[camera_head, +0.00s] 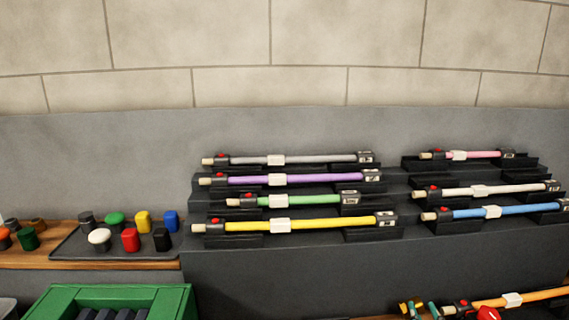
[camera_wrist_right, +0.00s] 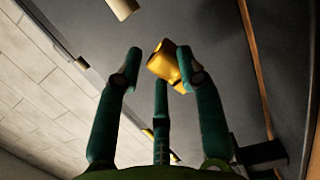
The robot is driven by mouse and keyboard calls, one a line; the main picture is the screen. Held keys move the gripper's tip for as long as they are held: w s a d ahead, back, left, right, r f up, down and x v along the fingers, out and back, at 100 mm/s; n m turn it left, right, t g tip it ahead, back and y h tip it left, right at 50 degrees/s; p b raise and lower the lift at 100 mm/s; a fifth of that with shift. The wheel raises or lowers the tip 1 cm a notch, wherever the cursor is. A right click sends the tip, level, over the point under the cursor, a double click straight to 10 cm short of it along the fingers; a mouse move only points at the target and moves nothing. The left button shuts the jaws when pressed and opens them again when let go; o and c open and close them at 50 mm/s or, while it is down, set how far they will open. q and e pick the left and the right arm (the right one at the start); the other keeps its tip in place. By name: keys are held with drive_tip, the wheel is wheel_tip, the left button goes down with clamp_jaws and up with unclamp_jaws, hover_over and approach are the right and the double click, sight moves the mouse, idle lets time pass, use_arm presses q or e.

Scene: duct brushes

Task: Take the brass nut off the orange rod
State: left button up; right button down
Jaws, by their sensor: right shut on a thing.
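The orange rod (camera_head: 540,295) is at the bottom right of the head view, with a white block (camera_head: 512,299) on it and a dark end piece with a red button. My right gripper (camera_head: 419,307) is just left of the rod's end, partly cut off by the lower edge. In the right wrist view its teal fingers (camera_wrist_right: 159,66) are shut on the brass nut (camera_wrist_right: 163,60). A pale rod tip (camera_wrist_right: 122,8) shows at the top of that view, apart from the nut. The nut also shows as a small yellow patch in the head view (camera_head: 404,307). My left gripper is not in view.
A stepped grey rack holds several coloured rods, such as the yellow rod (camera_head: 325,224) and blue rod (camera_head: 470,212). A dark tray (camera_head: 75,249) with several coloured caps lies left. A green crate (camera_head: 170,296) stands at the lower left.

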wheel_tip(320, 180, up, 7)
drive_tip(key=a+p, duration=0.1)
drive_tip(key=p, duration=0.5)
drive_tip(key=shift+a, duration=0.15)
drive_tip(key=shift+s, duration=0.1)
